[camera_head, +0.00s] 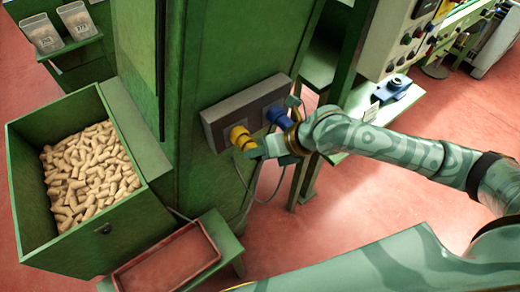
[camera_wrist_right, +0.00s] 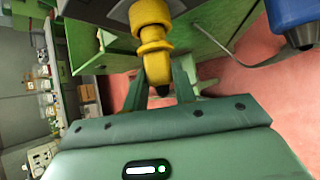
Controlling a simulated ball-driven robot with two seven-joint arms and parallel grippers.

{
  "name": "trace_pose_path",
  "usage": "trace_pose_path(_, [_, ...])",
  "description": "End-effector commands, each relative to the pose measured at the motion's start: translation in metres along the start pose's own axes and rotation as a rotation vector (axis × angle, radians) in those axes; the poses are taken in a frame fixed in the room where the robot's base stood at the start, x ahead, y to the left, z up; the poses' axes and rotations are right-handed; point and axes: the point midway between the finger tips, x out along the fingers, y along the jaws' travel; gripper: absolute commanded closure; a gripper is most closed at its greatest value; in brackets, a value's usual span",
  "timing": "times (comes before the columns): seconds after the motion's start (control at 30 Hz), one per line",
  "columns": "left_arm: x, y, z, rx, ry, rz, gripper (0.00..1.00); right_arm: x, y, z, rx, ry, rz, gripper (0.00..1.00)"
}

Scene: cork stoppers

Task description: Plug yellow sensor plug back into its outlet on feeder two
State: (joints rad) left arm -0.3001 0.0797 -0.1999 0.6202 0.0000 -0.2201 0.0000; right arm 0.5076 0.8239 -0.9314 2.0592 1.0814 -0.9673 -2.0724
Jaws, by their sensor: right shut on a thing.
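The yellow sensor plug (camera_head: 241,137) is at the lower left of the grey outlet box (camera_head: 245,104) on the green machine's side. It also shows large in the right wrist view (camera_wrist_right: 151,32), its upper end against or just before the dark box face. I cannot tell whether it is seated in its outlet, which is hidden behind it. My right gripper (camera_head: 256,150) is shut on the yellow plug's near end; its fingers show in the wrist view (camera_wrist_right: 160,92). A blue plug (camera_head: 279,118) is on the same box, right of the yellow one. My left gripper is out of view.
A green bin (camera_head: 120,130) full of corks (camera_head: 88,172) stands at the left, with a red-lined tray (camera_head: 168,262) below it. A thin cable (camera_head: 262,200) hangs below the box. A control panel (camera_head: 395,45) and low green bench are at the right. Red floor lies open below.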

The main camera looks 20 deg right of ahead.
Motion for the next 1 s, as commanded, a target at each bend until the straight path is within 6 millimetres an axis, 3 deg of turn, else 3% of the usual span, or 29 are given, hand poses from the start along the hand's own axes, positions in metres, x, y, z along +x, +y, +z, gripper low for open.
trace_pose_path(1.0, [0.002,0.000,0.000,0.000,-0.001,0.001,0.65,0.007,0.000,0.010,0.000,-0.001,0.000,0.97])
